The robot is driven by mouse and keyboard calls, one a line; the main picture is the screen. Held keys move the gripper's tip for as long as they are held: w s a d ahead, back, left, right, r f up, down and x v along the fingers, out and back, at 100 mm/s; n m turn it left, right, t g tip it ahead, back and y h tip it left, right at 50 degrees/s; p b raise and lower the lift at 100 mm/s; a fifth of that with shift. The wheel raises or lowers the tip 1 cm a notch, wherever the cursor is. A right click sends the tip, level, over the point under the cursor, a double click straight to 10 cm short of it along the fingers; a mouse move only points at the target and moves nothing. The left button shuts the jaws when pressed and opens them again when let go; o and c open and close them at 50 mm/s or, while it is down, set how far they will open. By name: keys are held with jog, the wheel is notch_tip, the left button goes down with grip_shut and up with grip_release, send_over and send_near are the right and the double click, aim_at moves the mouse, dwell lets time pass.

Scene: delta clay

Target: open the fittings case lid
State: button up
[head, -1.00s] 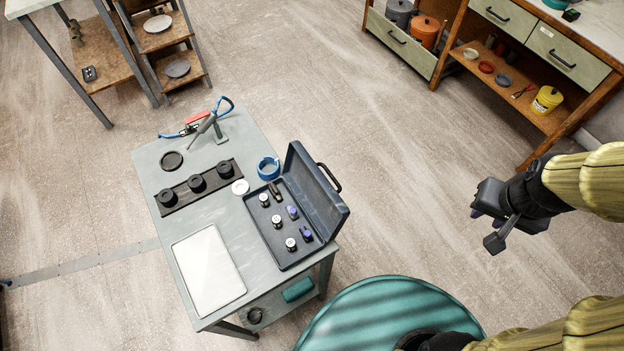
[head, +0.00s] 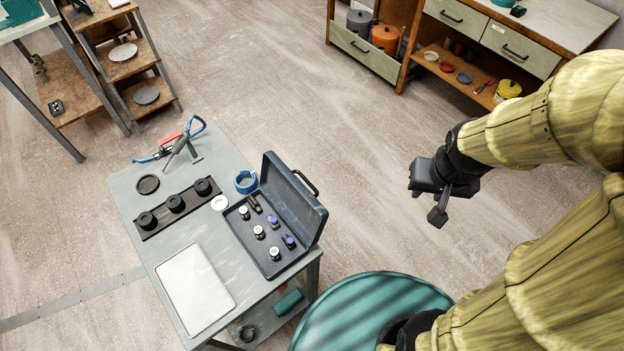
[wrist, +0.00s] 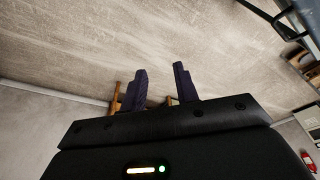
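The fittings case (head: 254,250) is a dark blue-grey case on the right side of the grey table in the head view. Its lid (head: 291,208) stands raised and tilted back to the right, with a black handle (head: 307,183) on its outer edge. Several small fittings with white or purple tops stand in the tray. My gripper (head: 426,203) is in the air to the right of the case, well apart from it. The wrist view shows its two dark fingers (wrist: 160,88) spread apart with nothing between them.
The table (head: 222,300) also holds a white tray (head: 195,290), a dark rack (head: 176,205), a blue ring (head: 246,181) and a stand with a blue cable (head: 182,150). My round teal base is at the bottom. A wooden cabinet (head: 404,70) stands at the back. The floor between is clear.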

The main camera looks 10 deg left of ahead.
jog(key=w+f+n+t, duration=0.1)
jog(key=w+n+t, duration=0.6)
jog(key=w, duration=1.1)
jog(key=w+a+f+n+g+y+b, duration=0.1)
jog(key=w+a+f+n+y+b, duration=0.15)
jog(key=w+a+n+y, duration=0.85)
jog(key=s+a+f+n+g+y, duration=0.2)
jog(key=s+f+n+g+y, duration=0.3)
jog(key=n, duration=0.8)
jog(key=s+d+f+n+g, duration=0.4)
jog(key=s+f+n+g, duration=0.3)
jog(key=g, duration=0.5)
jog(key=s+n+b, duration=0.1)
jog(key=s+n, duration=0.1)
jog(key=n, duration=0.1)
jog(key=shift+y, duration=0.4)
jog(key=shift+a+r, duration=0.1)
